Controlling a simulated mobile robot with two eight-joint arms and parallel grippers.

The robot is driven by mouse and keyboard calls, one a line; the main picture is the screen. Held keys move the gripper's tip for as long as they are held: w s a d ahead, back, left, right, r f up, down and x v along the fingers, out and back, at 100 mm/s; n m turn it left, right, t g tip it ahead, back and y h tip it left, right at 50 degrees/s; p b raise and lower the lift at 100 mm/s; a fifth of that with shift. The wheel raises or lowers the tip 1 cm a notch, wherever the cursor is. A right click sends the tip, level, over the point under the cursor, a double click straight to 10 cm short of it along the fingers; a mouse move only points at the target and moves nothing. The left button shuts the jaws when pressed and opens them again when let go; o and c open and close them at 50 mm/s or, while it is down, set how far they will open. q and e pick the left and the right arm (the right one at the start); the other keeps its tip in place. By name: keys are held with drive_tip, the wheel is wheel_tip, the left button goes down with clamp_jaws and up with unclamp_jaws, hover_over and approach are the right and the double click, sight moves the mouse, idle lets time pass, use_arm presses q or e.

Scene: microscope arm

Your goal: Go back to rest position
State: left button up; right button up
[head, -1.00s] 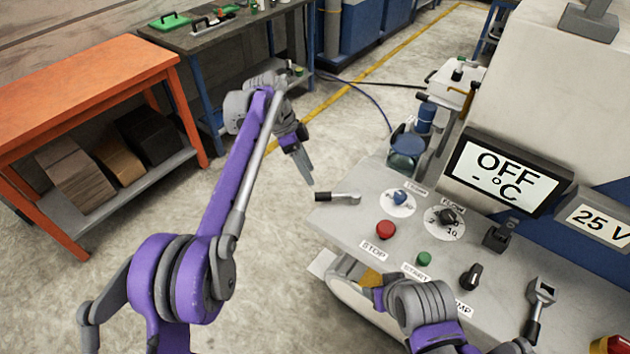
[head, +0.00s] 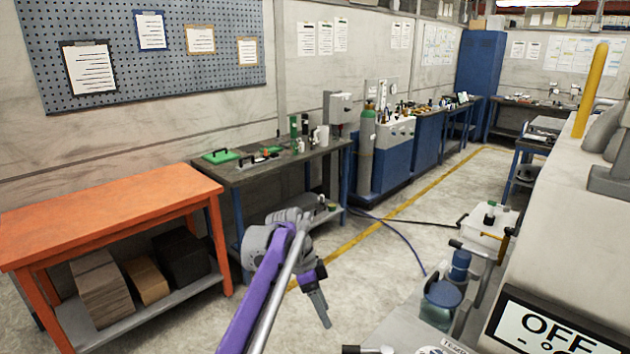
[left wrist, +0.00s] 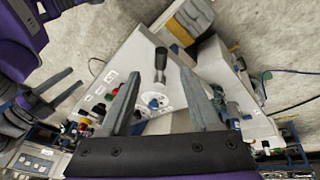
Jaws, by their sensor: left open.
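My left gripper (head: 318,309) is open and empty, held over the floor to the left of the machine's control panel (head: 400,325). In the left wrist view its two grey fingers (left wrist: 159,78) stand apart with nothing between them. Beyond them lies the control panel (left wrist: 130,72) with a black-handled lever (left wrist: 160,65) and a blue knob (left wrist: 153,102). My right gripper (left wrist: 67,85) shows at the left of the wrist view, its fingers apart and empty; it is out of the head view.
An orange workbench (head: 110,210) with boxes below stands at the left, beside a dark tool bench (head: 250,175). A display reading OFF (head: 545,332) is at the lower right. Bare floor (head: 375,265) lies between benches and machine.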

use_arm(q)
drive_tip(key=s+a+n+t+y, duration=0.2)
drive_tip(key=s+a+n+t, duration=0.2)
drive_tip(key=s+a+n, duration=0.7)
drive_tip(key=s+a+f+n+t+y, duration=0.1)
drive_tip(key=s+a+f+n, duration=0.2)
drive_tip(key=s, duration=0.6)
drive_tip(key=s+a+f+n+t+y, duration=0.1)
drive_tip(key=s+a+f+n+t, duration=0.1)
drive_tip(key=s+a+f, duration=0.4)
drive_tip(key=s+f+n, duration=0.1)
drive_tip(key=s, duration=0.2)
drive_tip(key=shift+s+f, duration=0.15)
drive_tip(key=shift+s, duration=0.2)
drive_tip(key=shift+a, duration=0.1)
drive_tip(key=shift+c, duration=0.8)
drive_tip(key=shift+w, duration=0.15)
drive_tip(key=shift+c, duration=0.2)
